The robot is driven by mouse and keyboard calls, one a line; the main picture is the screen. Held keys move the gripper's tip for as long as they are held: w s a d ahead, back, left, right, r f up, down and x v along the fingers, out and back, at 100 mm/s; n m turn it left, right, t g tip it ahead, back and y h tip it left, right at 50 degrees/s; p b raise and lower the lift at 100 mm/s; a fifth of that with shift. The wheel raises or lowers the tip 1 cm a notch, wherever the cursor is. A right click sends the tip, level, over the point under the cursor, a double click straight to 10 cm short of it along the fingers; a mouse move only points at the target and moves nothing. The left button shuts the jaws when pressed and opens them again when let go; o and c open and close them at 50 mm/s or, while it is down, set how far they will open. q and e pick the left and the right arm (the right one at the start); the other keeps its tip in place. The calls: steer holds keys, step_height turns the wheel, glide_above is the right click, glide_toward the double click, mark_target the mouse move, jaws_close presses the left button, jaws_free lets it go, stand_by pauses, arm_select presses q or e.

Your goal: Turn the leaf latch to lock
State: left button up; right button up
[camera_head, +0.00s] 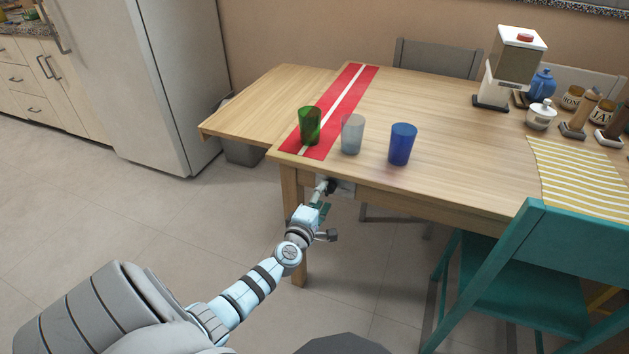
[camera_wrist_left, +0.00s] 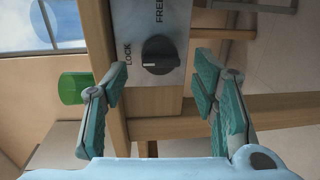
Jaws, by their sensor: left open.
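The leaf latch is a round black knob (camera_wrist_left: 160,55) on a metal plate (camera_wrist_left: 180,18) under the table edge. The plate reads LOCK at the knob's left and FREE above it. A short white mark shows on the knob's left side, the side of LOCK. In the head view the latch plate (camera_head: 346,187) is partly hidden by my gripper. My left gripper (camera_wrist_left: 158,82) is open, its teal fingers to either side of the knob in the wrist view, and I see no contact with it. It also shows in the head view (camera_head: 324,196). My right gripper is out of view.
The wooden table (camera_head: 450,120) carries a red runner (camera_head: 345,100), a green cup (camera_head: 310,126), a clear cup (camera_head: 352,134) and a blue cup (camera_head: 402,144). A table leg (camera_head: 297,240) stands beside my gripper. A teal chair (camera_head: 530,280) is at right. The floor at left is clear.

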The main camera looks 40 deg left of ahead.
arm_select(q)
steer(key=v, duration=0.9)
steer(key=shift+s, duration=0.15)
